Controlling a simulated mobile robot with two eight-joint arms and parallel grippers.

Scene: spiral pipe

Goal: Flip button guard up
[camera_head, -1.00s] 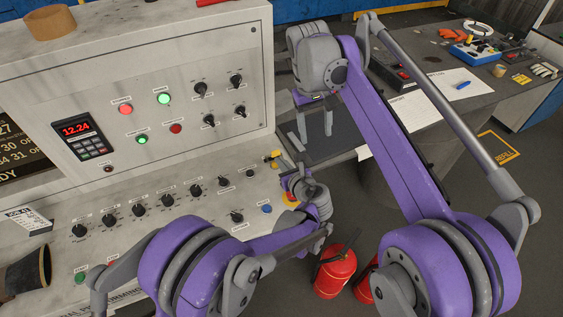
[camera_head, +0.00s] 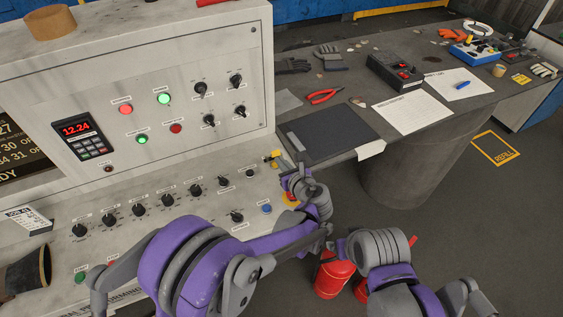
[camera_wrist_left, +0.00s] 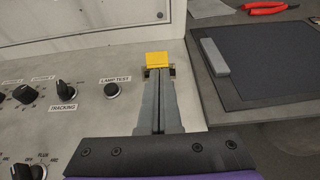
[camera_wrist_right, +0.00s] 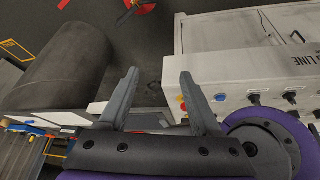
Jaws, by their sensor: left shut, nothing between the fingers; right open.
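The yellow button guard (camera_head: 275,157) is at the right end of the control panel's sloped face. In the left wrist view the yellow flap (camera_wrist_left: 157,59) sits at the tips of my left gripper (camera_wrist_left: 159,76), whose fingers are shut with nothing between them. The fingertips overlap the guard's dark base, so contact and the flap's exact tilt cannot be told. In the head view my left gripper (camera_head: 284,170) is close beside the guard. My right gripper (camera_wrist_right: 160,73) is open and empty in its wrist view, away from the guard.
The grey console (camera_head: 190,35) carries several knobs and lit buttons. A blue button (camera_head: 267,208) is near the guard. A table at right holds a black mat (camera_head: 325,134), red pliers (camera_head: 325,96) and papers (camera_head: 412,112). A red extinguisher (camera_head: 333,276) stands below on the floor.

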